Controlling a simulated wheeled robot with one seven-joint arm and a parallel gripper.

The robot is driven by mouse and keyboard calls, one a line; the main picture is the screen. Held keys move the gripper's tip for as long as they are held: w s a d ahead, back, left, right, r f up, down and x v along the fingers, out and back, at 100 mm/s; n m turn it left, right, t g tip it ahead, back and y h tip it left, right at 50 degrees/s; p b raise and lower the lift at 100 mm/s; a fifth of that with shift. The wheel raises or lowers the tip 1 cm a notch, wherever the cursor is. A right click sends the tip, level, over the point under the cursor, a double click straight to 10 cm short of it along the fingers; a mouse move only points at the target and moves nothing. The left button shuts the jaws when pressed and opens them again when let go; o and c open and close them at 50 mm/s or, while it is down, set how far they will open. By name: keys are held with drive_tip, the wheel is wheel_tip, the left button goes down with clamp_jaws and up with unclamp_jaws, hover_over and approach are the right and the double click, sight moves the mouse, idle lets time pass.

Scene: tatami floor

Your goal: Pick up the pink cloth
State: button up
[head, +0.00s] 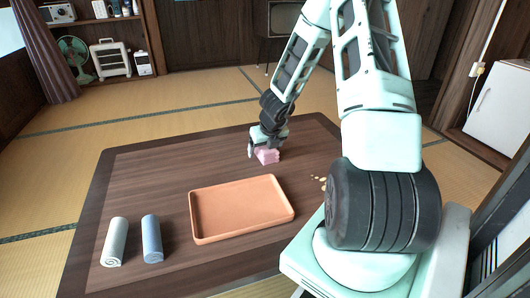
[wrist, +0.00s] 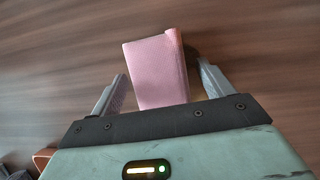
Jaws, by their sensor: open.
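The pink cloth (head: 267,156) is a small folded block on the dark wooden table (head: 150,170), beyond the tray's back edge in the head view. In the wrist view the cloth (wrist: 158,72) lies between my two open fingers. My gripper (wrist: 163,88) is open, with one finger on each side of the cloth and a gap showing on both sides. In the head view my gripper (head: 262,150) is low over the cloth and hides part of it.
An orange tray (head: 243,237) lies empty in front of the cloth. Two rolled cloths, one pale grey (head: 115,242) and one blue (head: 152,238), lie at the table's left. Small pale bits (head: 323,184) lie to the right. The table's back left is clear.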

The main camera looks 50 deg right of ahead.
drive_tip(key=shift+c, duration=0.3)
drive_tip(key=c, duration=1)
drive_tip(key=shift+r, duration=0.15)
wheel_tip(320, 180, up, 10)
drive_tip(key=p, duration=0.8)
drive_tip(key=shift+r, duration=0.15)
drive_tip(key=shift+o, duration=0.5)
drive_tip(key=shift+w, duration=0.1)
